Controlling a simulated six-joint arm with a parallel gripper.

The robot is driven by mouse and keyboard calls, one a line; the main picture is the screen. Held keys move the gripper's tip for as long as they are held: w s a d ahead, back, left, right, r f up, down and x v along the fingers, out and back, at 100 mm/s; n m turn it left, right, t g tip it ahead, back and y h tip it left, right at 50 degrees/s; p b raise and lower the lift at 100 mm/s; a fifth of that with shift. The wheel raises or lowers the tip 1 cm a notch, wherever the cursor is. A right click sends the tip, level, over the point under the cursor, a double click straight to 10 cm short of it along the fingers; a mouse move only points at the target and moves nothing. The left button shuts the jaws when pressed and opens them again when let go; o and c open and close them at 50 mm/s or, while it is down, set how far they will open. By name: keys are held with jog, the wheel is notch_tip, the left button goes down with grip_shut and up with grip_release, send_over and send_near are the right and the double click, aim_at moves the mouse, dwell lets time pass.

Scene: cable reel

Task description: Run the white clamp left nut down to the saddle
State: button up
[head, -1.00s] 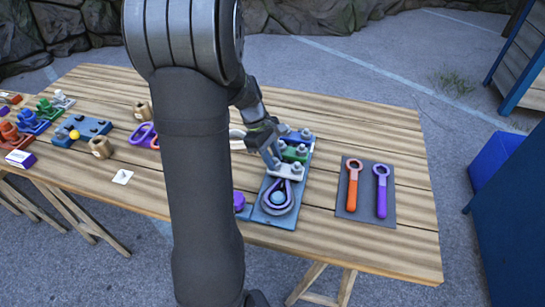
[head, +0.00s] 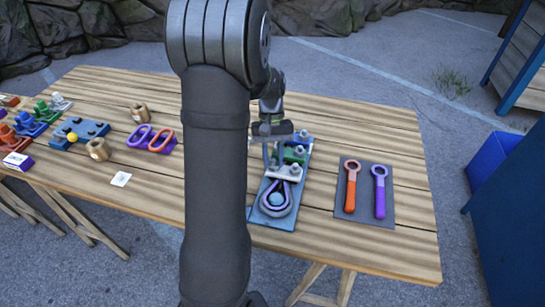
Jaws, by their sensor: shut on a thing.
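The white clamp (head: 291,174) lies across the blue board (head: 284,220), just behind a purple-grey loop (head: 277,207) set around a light blue post. My gripper (head: 271,163) points down at the left end of the white clamp and is shut on the left nut there. The nut itself is hidden by the fingers, so its height above the saddle cannot be seen. The right nut (head: 297,169) stands uncovered on the clamp's right side.
A green clamp (head: 295,154) and a grey one (head: 302,136) sit behind the white clamp. An orange wrench (head: 351,188) and a purple wrench (head: 380,191) lie on a dark mat to the right. My arm hides the table to the left of the board.

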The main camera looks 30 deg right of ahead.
jog(key=m, duration=0.2)
jog(key=m+t+y, duration=0.1)
jog(key=m, duration=0.2)
jog(key=shift+d+r+m+t+y, duration=0.1)
jog(key=shift+d+m+t+y, duration=0.1)
jog(key=shift+m+t+y, duration=0.1)
dwell(0.5)
jog(key=o, duration=1)
jog(key=shift+s, duration=0.1)
jog(key=v, duration=1.7)
jog(key=shift+r, duration=0.2)
jog(key=x, duration=1.7)
jog(key=shift+f, duration=0.3)
